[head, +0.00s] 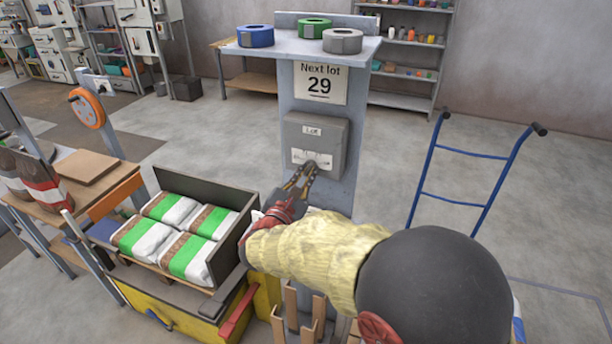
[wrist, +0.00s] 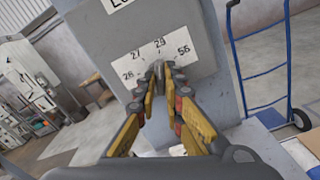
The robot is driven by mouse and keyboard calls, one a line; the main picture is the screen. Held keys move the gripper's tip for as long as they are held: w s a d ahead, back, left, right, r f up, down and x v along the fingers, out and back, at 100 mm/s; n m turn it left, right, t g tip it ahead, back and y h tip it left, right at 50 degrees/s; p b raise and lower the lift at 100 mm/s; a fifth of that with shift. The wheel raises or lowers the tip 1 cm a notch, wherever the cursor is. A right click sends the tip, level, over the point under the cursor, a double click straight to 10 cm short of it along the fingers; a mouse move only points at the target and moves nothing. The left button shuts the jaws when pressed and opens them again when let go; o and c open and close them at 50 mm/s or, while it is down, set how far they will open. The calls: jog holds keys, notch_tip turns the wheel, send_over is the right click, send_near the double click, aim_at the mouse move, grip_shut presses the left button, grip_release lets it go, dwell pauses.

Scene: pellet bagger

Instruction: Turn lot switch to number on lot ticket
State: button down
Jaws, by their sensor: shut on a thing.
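The lot ticket (head: 320,82) on the grey post reads "Next lot 29" in the head view. Below it is the grey lot switch box (head: 334,132) with a "Lot" label. In the wrist view, a white number plate (wrist: 150,52) shows 27 and 29 near the top; the outer left and right numbers are harder to read. My gripper (head: 304,168) reaches the lower part of the box. In the wrist view my gripper (wrist: 161,76) is shut on the small grey switch knob (wrist: 158,68). The fingers partly hide the knob, and its exact pointing is unclear.
Blue (head: 255,36), green (head: 314,28) and grey (head: 342,40) tape rolls lie on the shelf above the ticket. A crate (head: 190,184) of green and white bags stands left of the post. A blue hand truck (head: 456,202) stands right, with open floor around it.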

jog(key=c, duration=2)
grip_release()
jog(key=shift+c, duration=0.2)
jog(key=shift+o, duration=0.7)
jog(key=shift+s+a, duration=0.1)
jog(key=v, duration=1.1)
jog(key=shift+s, duration=0.4)
jog(key=shift+a, duration=0.1)
